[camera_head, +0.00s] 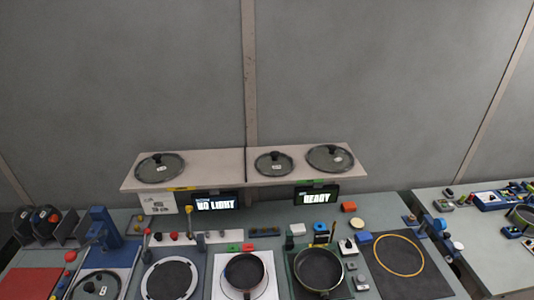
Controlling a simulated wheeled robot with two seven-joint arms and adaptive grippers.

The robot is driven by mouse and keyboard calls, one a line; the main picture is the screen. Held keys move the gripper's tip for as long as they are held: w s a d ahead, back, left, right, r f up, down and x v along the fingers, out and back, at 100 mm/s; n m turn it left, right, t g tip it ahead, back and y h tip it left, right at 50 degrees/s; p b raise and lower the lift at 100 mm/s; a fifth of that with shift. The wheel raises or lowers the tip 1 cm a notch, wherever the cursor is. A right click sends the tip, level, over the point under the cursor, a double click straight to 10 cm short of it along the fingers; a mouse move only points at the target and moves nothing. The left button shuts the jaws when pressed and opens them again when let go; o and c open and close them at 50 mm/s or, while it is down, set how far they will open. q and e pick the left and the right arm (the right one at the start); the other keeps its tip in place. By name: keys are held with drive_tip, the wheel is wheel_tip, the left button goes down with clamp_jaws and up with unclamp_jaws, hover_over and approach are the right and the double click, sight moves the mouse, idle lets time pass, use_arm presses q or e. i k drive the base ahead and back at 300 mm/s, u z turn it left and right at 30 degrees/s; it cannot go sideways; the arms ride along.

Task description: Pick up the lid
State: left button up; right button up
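Three glass lids with dark rims and black knobs lie on the raised pale shelf (215,173): a left lid (172,170), a middle lid (285,164) and a right lid (342,160). Another lid (108,284) lies at the bottom left in front of a blue fixture, cut by the picture's lower edge. More round lid-like pieces (45,217) stand upright in a rack at the far left. I cannot tell which lid the task means. Neither of my grippers is in view.
A small dark pan (243,272) and a larger pan (318,270) sit on the bench. Screens read "NO LIGHT" (215,203) and "READY" (317,198) below the shelf. The blue fixture (102,228) stands tall at left. Buttons and small blocks crowd the bench; a yellow ring (421,262) lies right.

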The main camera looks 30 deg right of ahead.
sight(333, 159)
drive_tip(key=u, duration=2.15)
drive_tip(key=k, duration=1.75)
drive_tip(key=z, duration=1.95)
